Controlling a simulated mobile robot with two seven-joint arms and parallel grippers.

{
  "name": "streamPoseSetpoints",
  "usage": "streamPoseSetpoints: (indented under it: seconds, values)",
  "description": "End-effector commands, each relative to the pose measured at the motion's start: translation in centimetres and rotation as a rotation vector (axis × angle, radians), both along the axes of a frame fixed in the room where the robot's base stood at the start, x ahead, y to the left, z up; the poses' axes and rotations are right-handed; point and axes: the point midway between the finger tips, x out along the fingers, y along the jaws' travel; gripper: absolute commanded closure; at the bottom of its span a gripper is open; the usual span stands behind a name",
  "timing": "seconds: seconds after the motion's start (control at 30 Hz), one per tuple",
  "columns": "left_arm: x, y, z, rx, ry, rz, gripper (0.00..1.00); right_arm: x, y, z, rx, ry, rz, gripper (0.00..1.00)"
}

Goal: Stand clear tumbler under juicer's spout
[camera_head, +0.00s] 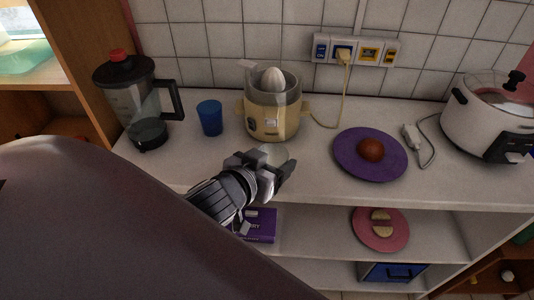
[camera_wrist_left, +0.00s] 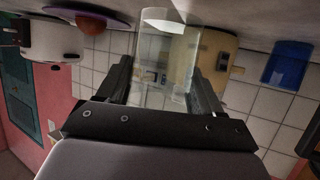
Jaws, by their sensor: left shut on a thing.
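The clear tumbler (camera_head: 272,154) is faint in the head view, in front of the juicer. In the upside-down left wrist view the tumbler (camera_wrist_left: 164,50) stands between the two fingers. My left gripper (camera_head: 270,169) is shut on it, near the counter's front edge. I cannot tell whether the tumbler's base touches the counter. The cream juicer (camera_head: 272,119) with a white cone stands behind it, apart from it in the head view. The juicer (camera_wrist_left: 216,58) also shows partly behind the tumbler in the wrist view. Its spout is not clear. My right gripper is not in view.
A blue cup (camera_head: 210,118) and a blender (camera_head: 140,105) stand left of the juicer. A purple plate (camera_head: 349,165) with a reddish-brown ball lies to the right, near a white cooker (camera_head: 478,122). A cord runs from the juicer to the wall socket (camera_head: 345,51).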

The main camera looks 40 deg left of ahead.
Motion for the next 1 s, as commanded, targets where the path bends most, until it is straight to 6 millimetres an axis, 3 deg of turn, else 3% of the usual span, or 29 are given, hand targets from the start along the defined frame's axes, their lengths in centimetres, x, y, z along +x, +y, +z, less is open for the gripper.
streamPoseSetpoints:
  seconds: [1.0]
  values:
    - [5.9, 4.1, -1.8, 0.003, -0.004, 0.004, 0.69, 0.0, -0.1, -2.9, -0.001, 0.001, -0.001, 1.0]
